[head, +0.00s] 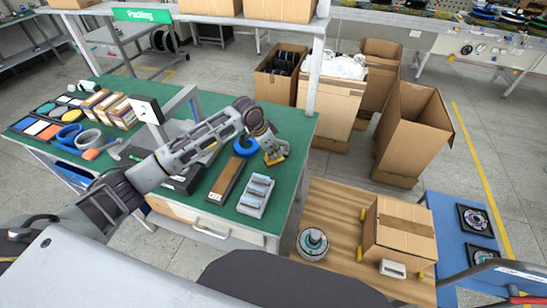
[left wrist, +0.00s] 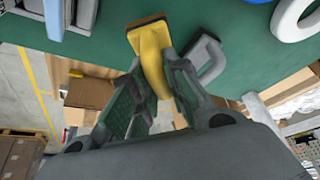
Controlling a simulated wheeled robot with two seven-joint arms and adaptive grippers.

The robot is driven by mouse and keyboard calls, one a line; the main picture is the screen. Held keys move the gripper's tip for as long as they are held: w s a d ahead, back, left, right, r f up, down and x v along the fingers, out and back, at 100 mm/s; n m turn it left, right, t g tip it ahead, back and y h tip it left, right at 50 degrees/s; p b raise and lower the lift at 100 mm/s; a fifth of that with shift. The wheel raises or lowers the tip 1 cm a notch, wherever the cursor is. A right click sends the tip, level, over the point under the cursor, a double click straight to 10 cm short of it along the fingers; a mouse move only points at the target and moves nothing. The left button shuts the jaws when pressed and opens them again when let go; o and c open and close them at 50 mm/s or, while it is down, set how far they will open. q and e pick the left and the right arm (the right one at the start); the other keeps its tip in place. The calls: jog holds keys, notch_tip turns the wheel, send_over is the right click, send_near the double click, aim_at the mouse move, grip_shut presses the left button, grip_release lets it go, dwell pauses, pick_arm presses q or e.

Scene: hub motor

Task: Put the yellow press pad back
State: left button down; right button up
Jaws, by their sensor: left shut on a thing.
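My left gripper (head: 266,142) reaches in from the left over the right part of the green table. It is shut on the yellow press pad (head: 274,156). In the left wrist view the pad (left wrist: 152,55) sticks out beyond the fingertips, with a dark brown face at its end. The fingers (left wrist: 155,85) close around its lower part. I cannot tell whether the pad touches the table. My right gripper is not in view.
The green table (head: 294,150) bears a blue ring (head: 245,147), a brown-topped long block (head: 226,181) and a grey slotted holder (head: 256,195). Several rings and boxes lie at the left. A wooden surface (head: 325,200) with a carton (head: 400,232) stands at the right.

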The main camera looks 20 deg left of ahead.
pick_arm(q)
jog(key=shift+f, duration=1.85)
jog(key=shift+f, duration=0.1)
jog(key=c, duration=1.4)
grip_release()
jog(key=shift+v, duration=6.1)
jog(key=shift+d, duration=0.1)
